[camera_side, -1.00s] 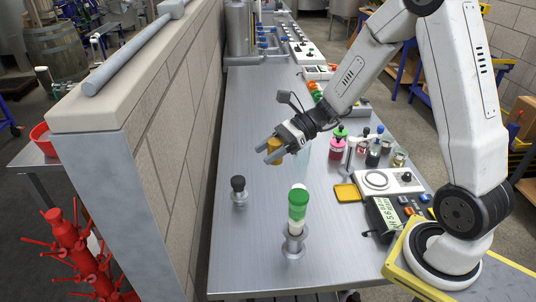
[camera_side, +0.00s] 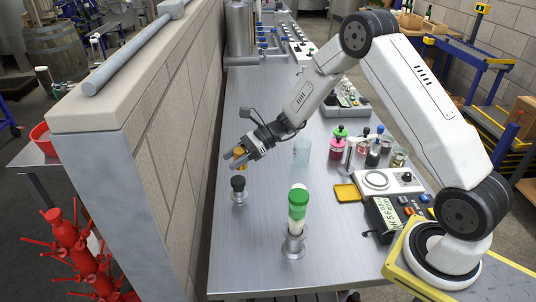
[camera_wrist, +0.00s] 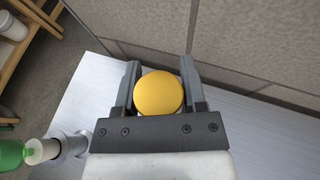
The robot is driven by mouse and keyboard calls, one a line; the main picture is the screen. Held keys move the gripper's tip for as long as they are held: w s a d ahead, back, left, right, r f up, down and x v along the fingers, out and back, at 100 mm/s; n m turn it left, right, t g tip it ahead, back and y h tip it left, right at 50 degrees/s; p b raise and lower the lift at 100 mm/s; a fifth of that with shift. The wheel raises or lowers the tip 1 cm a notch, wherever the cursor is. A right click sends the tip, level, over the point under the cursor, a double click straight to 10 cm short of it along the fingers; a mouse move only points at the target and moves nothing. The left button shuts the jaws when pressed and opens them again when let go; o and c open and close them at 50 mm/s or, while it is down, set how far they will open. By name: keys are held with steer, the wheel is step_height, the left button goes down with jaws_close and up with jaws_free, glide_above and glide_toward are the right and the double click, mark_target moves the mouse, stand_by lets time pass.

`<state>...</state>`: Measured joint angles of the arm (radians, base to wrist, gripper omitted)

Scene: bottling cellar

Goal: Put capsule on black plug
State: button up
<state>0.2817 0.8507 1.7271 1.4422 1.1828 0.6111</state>
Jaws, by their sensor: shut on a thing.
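My gripper (camera_side: 236,161) is shut on a yellow-orange capsule (camera_side: 239,152). In the wrist view the capsule (camera_wrist: 158,94) sits between the two fingers, its round top facing the camera. The black plug (camera_side: 238,183) tops a small metal holder (camera_side: 239,198) on the left part of the bench. In the side view my gripper and the capsule are just above and behind the black plug, apart from it. The black plug does not show in the wrist view, where the gripper may hide it.
A white piece with a green capsule (camera_side: 298,196) stands in another metal holder (camera_side: 293,245) to the right. A block wall (camera_side: 170,130) runs close along the bench's left edge. A clear beaker (camera_side: 302,152), a scale (camera_side: 385,181) and several bottles stand to the right.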

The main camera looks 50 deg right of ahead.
mark_target(232, 180)
steer(key=shift+w+f, duration=0.6)
steer(key=shift+f, duration=0.1)
steer(key=shift+f, duration=0.1)
steer(key=shift+w+f, duration=0.25)
steer(key=shift+f, duration=1.5)
steer(key=shift+f, duration=0.15)
steer(key=o, duration=0.7)
